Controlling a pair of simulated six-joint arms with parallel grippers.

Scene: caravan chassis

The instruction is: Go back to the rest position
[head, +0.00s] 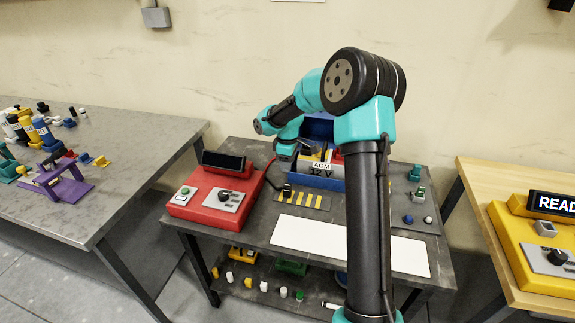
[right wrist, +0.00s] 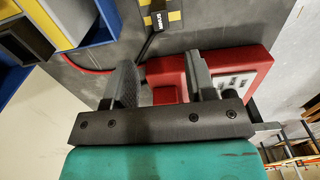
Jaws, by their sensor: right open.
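My right arm rises from the bottom of the head view, bends at the top and reaches left over the middle bench. My right gripper (head: 284,157) points down between the red charger box and the blue battery box, small and partly hidden. In the right wrist view, its two fingers (right wrist: 160,78) stand apart with nothing held between them. Beyond them are the red charger box (right wrist: 252,68) and a black clip with a white label (right wrist: 155,18) on a cable. My left gripper is in neither view.
The red charger box (head: 213,196), a yellow-striped plate (head: 302,199) and the blue box labelled AGM 12 V (head: 318,181) crowd the bench around the gripper. A white mat (head: 300,233) lies bare in front. Side tables hold tools at left and a yellow unit (head: 535,245) at right.

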